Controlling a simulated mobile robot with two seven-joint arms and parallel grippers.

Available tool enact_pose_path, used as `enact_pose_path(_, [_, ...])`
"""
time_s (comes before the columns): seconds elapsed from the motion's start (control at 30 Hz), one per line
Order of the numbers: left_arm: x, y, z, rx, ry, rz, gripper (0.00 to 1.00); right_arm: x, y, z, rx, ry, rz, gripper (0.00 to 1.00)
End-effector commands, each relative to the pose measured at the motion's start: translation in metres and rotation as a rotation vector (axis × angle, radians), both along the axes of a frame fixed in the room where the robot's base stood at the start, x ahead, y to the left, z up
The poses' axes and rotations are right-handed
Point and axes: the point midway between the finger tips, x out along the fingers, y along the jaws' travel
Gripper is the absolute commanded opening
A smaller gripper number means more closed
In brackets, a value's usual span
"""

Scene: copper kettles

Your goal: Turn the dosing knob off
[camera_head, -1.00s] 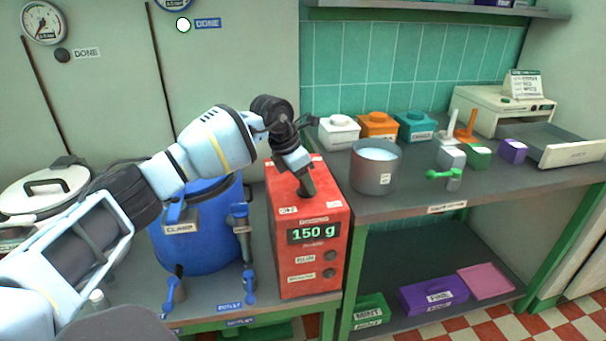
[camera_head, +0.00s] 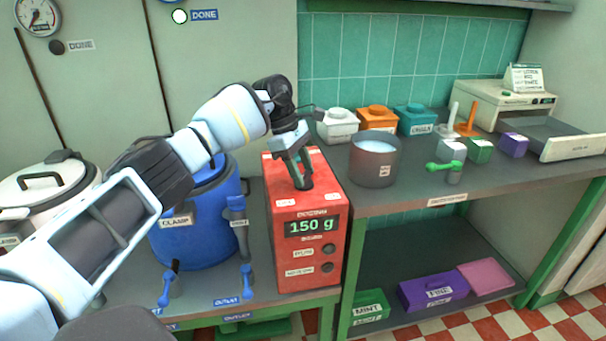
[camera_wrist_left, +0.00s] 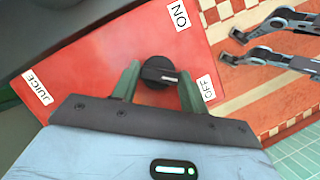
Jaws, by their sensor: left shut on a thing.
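The red dosing machine (camera_head: 308,258) stands on the left bench and its display reads 150 g. Its black dosing knob (camera_wrist_left: 158,73) is on the top face, with ON, OFF and JUICE labels around it in the left wrist view. The knob's pale mark points right, roughly toward the OFF label (camera_wrist_left: 205,88). My left gripper (camera_head: 303,186) reaches down from above and is shut on the knob; its green fingers (camera_wrist_left: 157,85) flank it. My right gripper (camera_wrist_left: 236,48) shows at the upper right of the left wrist view, empty, its fingers apart.
A blue drum (camera_head: 195,225) with a clamp stands left of the machine. A grey pot (camera_head: 374,160) and several lidded boxes, including an orange one (camera_head: 377,117), stand on the right bench. A purple box (camera_head: 433,292) is on the shelf below.

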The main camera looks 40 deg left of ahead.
Motion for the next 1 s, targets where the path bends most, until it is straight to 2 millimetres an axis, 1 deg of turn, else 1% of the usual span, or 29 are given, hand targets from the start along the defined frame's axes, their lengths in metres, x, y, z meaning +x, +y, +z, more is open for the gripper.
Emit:
enact_pose_path(0.1, [0.0013, 0.0004, 0.0000, 0.001, -0.003, -0.056, 0.21, 0.0015, -0.0003, -0.0049, -0.001, -0.001, 0.002, 0.36])
enact_pose_path(0.33, [0.0013, 0.0008, 0.0005, 0.001, -0.003, -0.127, 0.21, 0.0019, -0.0007, -0.0072, -0.001, -0.001, 0.003, 0.36])
enact_pose_path(0.87, [0.0012, 0.0009, 0.0015, 0.003, -0.004, -0.146, 0.21, 0.0013, -0.0006, -0.0067, -0.001, -0.001, 0.003, 0.36])
enact_pose_path(0.9, [0.0012, 0.0009, 0.0015, 0.003, -0.004, -0.146, 0.49, 0.0009, -0.0007, -0.0069, -0.001, 0.000, 0.003, 0.36])
enact_pose_path(1.0, [0.0012, 0.0008, 0.0013, 0.003, -0.003, -0.147, 0.62, -0.0001, -0.0008, -0.0078, -0.001, 0.003, 0.003, 0.36])
